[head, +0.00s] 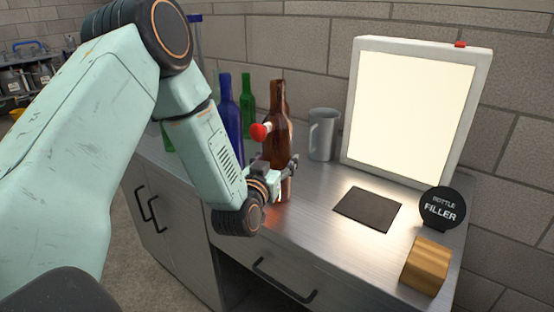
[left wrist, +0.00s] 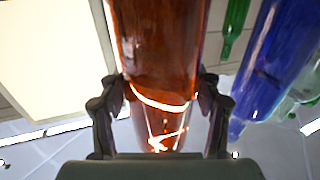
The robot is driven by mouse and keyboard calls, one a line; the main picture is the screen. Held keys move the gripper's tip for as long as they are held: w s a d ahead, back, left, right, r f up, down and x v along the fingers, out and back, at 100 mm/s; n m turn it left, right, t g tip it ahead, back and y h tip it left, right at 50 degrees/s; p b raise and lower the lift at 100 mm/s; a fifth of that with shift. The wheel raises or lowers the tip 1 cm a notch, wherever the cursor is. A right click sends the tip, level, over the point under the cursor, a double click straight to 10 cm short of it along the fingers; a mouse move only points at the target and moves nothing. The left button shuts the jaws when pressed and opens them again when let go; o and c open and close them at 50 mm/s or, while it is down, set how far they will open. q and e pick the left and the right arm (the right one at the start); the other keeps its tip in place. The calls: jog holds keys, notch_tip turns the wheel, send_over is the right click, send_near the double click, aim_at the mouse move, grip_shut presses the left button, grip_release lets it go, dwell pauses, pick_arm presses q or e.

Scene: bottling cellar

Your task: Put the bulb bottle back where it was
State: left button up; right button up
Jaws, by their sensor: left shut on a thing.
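A brown glass bottle (head: 277,135) stands upright above the steel counter at its left part, with a slim neck. It fills the middle of the left wrist view (left wrist: 160,50), with bright curved lines showing on its lower part. My left gripper (head: 284,172) is shut around the bottle's lower body, one finger on each side in the left wrist view (left wrist: 160,105). I cannot tell whether the bottle's base touches the counter. A red round thing with a white part (head: 260,131) shows at the bottle's left side. My right gripper is not in view.
Blue (head: 230,120) and green (head: 247,105) bottles stand close behind and left. A grey mug (head: 322,134) stands right of the brown bottle. A lit panel (head: 410,110), dark mat (head: 367,209), round bottle filler sign (head: 442,208) and wooden block (head: 425,266) occupy the right side.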

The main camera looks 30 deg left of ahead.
pick_arm(q)
jog(key=shift+r, duration=0.15)
jog(key=shift+w+f, duration=0.1)
jog(key=shift+f, duration=0.1)
dwell(0.4)
jog(key=o, duration=1.9)
jog(key=shift+f, duration=0.1)
jog(key=shift+s+f, duration=0.2)
jog(key=shift+f, duration=0.1)
jog(key=p+v, duration=0.2)
jog(key=v, duration=1.1)
jog(key=shift+r, duration=0.15)
jog(key=shift+w, duration=0.1)
